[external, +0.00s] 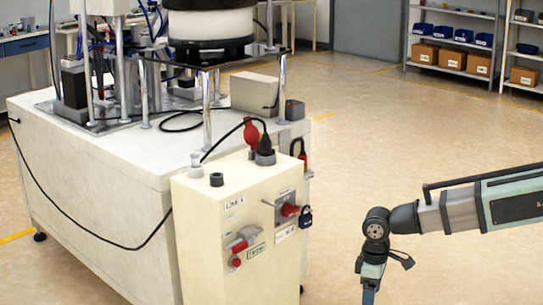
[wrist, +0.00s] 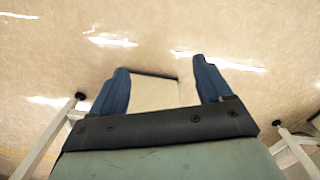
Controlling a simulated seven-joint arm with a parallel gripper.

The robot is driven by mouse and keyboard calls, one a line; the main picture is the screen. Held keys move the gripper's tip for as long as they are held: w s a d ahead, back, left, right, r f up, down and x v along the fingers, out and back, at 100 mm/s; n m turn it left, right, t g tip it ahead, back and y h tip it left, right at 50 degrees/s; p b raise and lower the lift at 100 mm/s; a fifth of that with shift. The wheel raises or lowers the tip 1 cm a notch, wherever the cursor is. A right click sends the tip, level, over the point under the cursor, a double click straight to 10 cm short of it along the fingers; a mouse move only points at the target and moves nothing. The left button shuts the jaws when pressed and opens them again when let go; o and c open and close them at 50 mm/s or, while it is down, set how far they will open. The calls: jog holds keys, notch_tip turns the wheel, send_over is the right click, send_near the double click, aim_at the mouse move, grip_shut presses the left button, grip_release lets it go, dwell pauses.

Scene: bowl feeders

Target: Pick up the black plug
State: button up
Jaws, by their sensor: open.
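The plug does not show in the wrist view.
A white machine bench (external: 90,170) with a bowl feeder and metal posts stands behind the cabinet. Shelves (external: 455,45) stand far back. Open floor lies between.

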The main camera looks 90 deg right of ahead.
jog(key=w+d+r+m+t+h, duration=0.1)
jog(key=w+d+r, duration=0.5)
jog(key=d+r, duration=0.2)
jog(key=w+d+r+t+h, duration=0.1)
jog(key=w+d+r, duration=0.4)
jog(key=d+r, duration=0.25)
jog(key=m+t+h, duration=0.2)
jog(key=m, duration=0.1)
send_near(267, 136)
jog(key=a+r, duration=0.2)
jog(key=d+f+m, duration=0.1)
jog(key=f, duration=0.1)
jog(key=w+d+f+m, duration=0.1)
jog(key=d+f, duration=0.1)
jog(key=w+d+f+m+g, duration=0.1)
jog(key=f, duration=0.2)
jog(key=shift+w+d+f, duration=0.1)
jog(key=shift+d, duration=0.25)
jog(key=shift+a+x, duration=0.15)
jog(key=shift+x, duration=1.4)
jog(key=shift+a+x, duration=0.15)
jog(key=shift+x, duration=1.35)
jog(key=c, duration=1.4)
